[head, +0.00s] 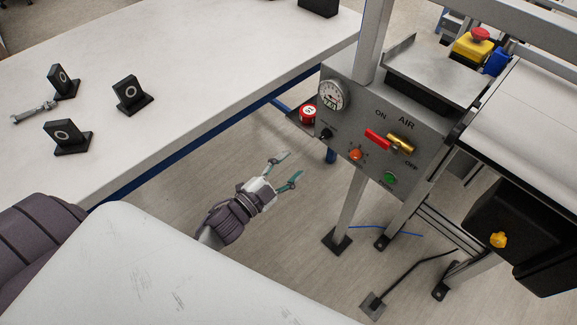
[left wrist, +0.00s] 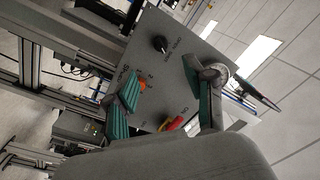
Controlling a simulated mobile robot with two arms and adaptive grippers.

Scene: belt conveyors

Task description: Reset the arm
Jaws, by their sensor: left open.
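My left gripper (head: 283,172) is open and empty over the floor, left of and apart from the grey control panel (head: 340,128). In the left wrist view its two green-padded fingers (left wrist: 165,105) stand apart with the panel (left wrist: 180,48) behind them. The panel carries a gauge (head: 333,95), a red lever (head: 377,139) by the word AIR, an orange knob (head: 356,154) and a green button (head: 390,178). The red lever also shows in the left wrist view (left wrist: 175,123), partly hidden by my gripper. My right gripper is in neither view.
A white table (head: 200,60) at the left holds several black stands (head: 130,94) and a wrench (head: 34,112). A conveyor (head: 525,115) is at the right, with a red emergency button (head: 480,34) near it. A metal post (head: 349,205) holds the panel. Floor below my gripper is clear.

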